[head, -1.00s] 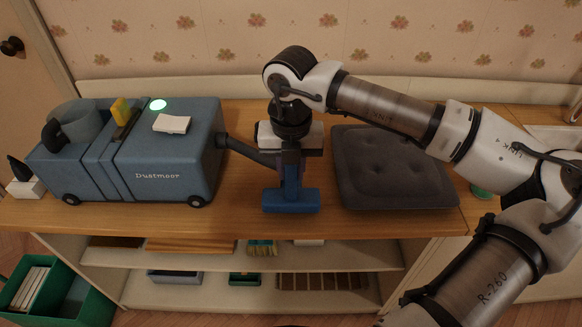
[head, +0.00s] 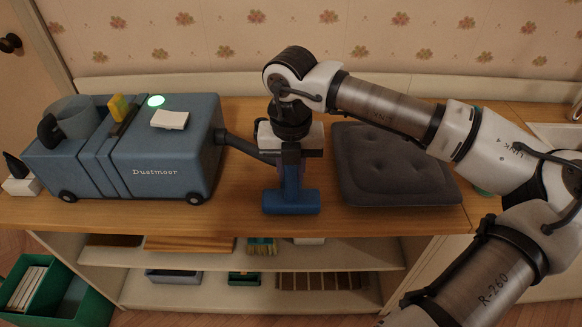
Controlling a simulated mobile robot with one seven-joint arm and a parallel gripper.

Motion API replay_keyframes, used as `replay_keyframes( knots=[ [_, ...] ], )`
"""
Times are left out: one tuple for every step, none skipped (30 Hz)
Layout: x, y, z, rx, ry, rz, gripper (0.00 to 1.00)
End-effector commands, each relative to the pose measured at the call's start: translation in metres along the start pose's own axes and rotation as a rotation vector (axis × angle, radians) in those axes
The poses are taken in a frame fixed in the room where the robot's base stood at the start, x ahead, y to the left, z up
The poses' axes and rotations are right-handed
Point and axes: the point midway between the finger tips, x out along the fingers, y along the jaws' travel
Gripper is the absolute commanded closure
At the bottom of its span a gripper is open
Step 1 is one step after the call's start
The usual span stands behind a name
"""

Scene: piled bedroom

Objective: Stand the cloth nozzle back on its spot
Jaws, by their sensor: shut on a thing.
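A blue T-shaped nozzle (head: 291,201), which I take to be the cloth nozzle, is upright at the front of the wooden top. Its wide foot is low, near the front edge; I cannot tell whether it touches the wood. My gripper (head: 290,158) is above it, pointing down and shut around the upper stem, where the fingers are mostly hidden. A dark tube (head: 247,148) runs from the blue-grey Dustmoor vacuum (head: 165,150) to beside my gripper; its end is hidden. No marked spot for the nozzle can be made out.
A dark tufted cushion (head: 392,170) lies close on the right. A small black cone nozzle (head: 15,166) stands on a white block at the far left. Bare wood (head: 235,195) lies left of the blue nozzle.

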Motion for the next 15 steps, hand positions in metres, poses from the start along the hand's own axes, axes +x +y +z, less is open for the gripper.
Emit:
replay_keyframes(
  knots=[
    [0.0015,0.0000,0.0002,0.000,-0.001,0.000,1.00],
    [0.0020,0.0000,0.0001,0.000,-0.001,0.000,1.00],
    [0.0027,0.0000,0.0001,0.000,-0.001,0.000,1.00],
    [0.0033,0.0000,0.0001,0.000,-0.001,0.000,1.00],
    [0.0038,0.0000,0.0000,0.000,-0.001,0.000,1.00],
    [0.0045,0.0000,0.0000,0.000,-0.001,0.000,1.00],
    [0.0050,0.0000,0.0000,0.000,-0.001,0.000,1.00],
    [0.0055,0.0000,-0.0001,0.000,-0.001,0.000,1.00],
    [0.0062,0.0000,-0.0001,0.000,-0.001,0.000,1.00],
    [0.0065,0.0000,-0.0001,0.000,-0.001,0.000,1.00],
    [0.0057,0.0000,-0.0001,0.000,-0.001,0.000,1.00],
    [0.0054,0.0000,-0.0001,0.000,-0.001,0.000,1.00],
    [0.0054,0.0000,-0.0001,0.000,-0.001,0.000,1.00],
    [0.0054,0.0000,-0.0001,0.000,-0.001,0.000,0.74],
    [0.0054,0.0000,-0.0001,0.000,-0.001,0.000,0.69]
  ],
)
